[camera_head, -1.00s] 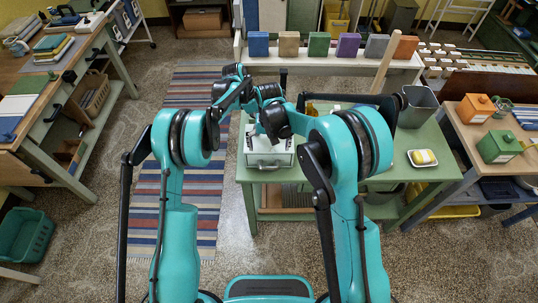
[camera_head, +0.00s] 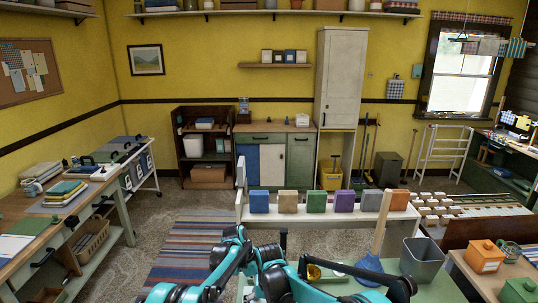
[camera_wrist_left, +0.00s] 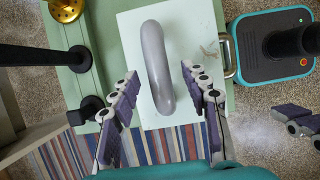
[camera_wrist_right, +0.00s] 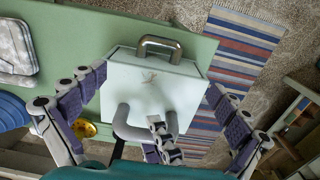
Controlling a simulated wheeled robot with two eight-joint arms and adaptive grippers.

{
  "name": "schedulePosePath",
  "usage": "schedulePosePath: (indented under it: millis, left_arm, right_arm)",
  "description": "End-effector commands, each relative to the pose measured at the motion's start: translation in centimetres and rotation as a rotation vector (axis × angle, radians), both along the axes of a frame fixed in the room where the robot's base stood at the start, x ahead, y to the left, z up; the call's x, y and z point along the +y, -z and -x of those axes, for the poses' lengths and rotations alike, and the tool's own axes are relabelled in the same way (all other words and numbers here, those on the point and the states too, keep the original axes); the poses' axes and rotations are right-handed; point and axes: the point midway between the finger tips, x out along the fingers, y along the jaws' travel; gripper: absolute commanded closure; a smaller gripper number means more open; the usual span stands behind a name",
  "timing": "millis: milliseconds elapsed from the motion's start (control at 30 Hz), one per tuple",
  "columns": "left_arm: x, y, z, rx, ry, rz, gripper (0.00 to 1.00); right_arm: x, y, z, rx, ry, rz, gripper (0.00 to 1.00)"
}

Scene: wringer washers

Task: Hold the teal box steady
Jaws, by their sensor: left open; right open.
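No plainly teal box shows. A pale mint, nearly white box stands on the green table in the left wrist view (camera_wrist_left: 200,30) and the right wrist view (camera_wrist_right: 150,90). A thick grey arched handle (camera_wrist_left: 155,65) stands on its top, and a metal handle (camera_wrist_right: 160,42) is on one side. My left gripper (camera_wrist_left: 160,75) is open, its fingers on either side of the arched handle, apart from it. My right gripper (camera_wrist_right: 157,80) is open, fingers spread wide to either side of the box; contact is unclear. The head view hides both grippers.
Several coloured blocks, including a blue one (camera_head: 259,201) and a green one (camera_head: 317,202), stand on a white shelf. A grey bin (camera_head: 422,262), a blue cone-shaped thing (camera_head: 370,270) and a brass piece (camera_wrist_left: 65,9) are nearby. A striped rug (camera_wrist_right: 237,60) lies on the floor.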

Motion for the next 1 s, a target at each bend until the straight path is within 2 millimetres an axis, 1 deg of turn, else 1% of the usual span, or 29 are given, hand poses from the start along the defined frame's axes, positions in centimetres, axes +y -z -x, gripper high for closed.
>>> schedulePosePath:
  millis: [167, 400, 500, 600, 733, 1000]
  left_arm:
    - [1.0, -2.3, 0.0, 0.000, -0.002, 0.000, 0.54]
    - [3.0, -7.2, 0.0, 0.001, -0.002, 0.000, 0.54]
    - [3.7, -8.8, 0.0, 0.001, -0.002, 0.000, 0.54]
    - [4.2, -10.0, 0.0, 0.001, -0.001, 0.000, 0.54]
    - [4.5, -10.8, 0.0, 0.001, 0.000, 0.000, 0.54]
    - [4.5, -10.9, 0.0, 0.000, 0.000, 0.000, 0.54]
  right_arm:
    - [0.0, 0.0, 0.0, 0.000, 0.000, 0.000, 0.00]
    - [0.0, 0.0, 0.0, 0.000, 0.000, 0.000, 0.00]
    - [0.0, 0.0, 0.0, 0.000, 0.000, 0.000, 0.00]
    - [0.0, 0.0, 0.0, 0.000, 0.000, 0.000, 0.00]
    - [0.0, 0.0, 0.0, 0.000, 0.000, 0.000, 0.00]
    - [0.0, 0.0, 0.0, 0.000, 0.000, 0.000, 0.00]
